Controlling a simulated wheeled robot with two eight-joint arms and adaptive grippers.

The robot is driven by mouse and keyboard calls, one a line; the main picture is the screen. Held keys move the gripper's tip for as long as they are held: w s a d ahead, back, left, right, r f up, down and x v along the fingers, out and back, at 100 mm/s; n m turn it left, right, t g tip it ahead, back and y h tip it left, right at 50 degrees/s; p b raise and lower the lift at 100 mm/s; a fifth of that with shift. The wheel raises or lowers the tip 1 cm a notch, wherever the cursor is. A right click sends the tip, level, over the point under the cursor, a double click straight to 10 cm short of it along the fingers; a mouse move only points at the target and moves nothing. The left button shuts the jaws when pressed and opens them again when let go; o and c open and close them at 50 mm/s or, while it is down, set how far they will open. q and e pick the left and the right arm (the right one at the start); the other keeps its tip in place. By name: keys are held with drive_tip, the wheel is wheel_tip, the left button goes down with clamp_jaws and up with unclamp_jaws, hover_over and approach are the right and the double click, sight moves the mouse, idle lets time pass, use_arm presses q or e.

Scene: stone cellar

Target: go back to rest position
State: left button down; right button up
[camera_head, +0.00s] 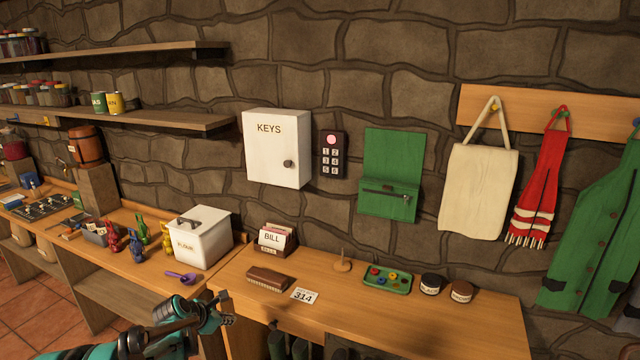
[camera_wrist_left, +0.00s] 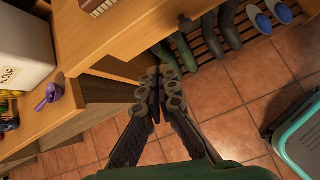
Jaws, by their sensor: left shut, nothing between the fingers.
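My left gripper (camera_head: 228,308) hangs in front of the wooden bench (camera_head: 390,320), near the gap between the two counters, on the lower left of the head view. In the left wrist view its dark fingers (camera_wrist_left: 162,78) are closed together with nothing between them. They point at the bench front, with tiled floor below. My left arm comes in from the bottom left. My right gripper does not show in either view.
On the bench are a brush (camera_head: 268,279), a "314" card (camera_head: 304,296), a bill holder (camera_head: 277,240), a green tray (camera_head: 408,288) and two dark jars. The white flour box (camera_head: 197,240) and purple scoop (camera_head: 183,278) stand left. Boots (camera_wrist_left: 228,30) stand under the bench.

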use_arm(q)
drive_tip(key=s+d+r+m+g+y, duration=0.1)
drive_tip(key=s+d+r+m, duration=0.4)
drive_tip(key=s+m, duration=0.25)
drive_tip(key=s+d+r+m, duration=0.4)
drive_tip(key=s+r+m, duration=0.15)
drive_tip(key=s, duration=0.25)
drive_tip(key=s+d+f+m+y, duration=0.1)
drive_tip(key=s+d+m, duration=0.2)
drive_tip(key=s+m, duration=1.2)
drive_tip(key=s, duration=0.2)
drive_tip(key=shift+s+d+f+y, duration=0.2)
drive_tip(key=shift+s+f+y, duration=0.15)
drive_tip(key=shift+s+y, duration=0.05)
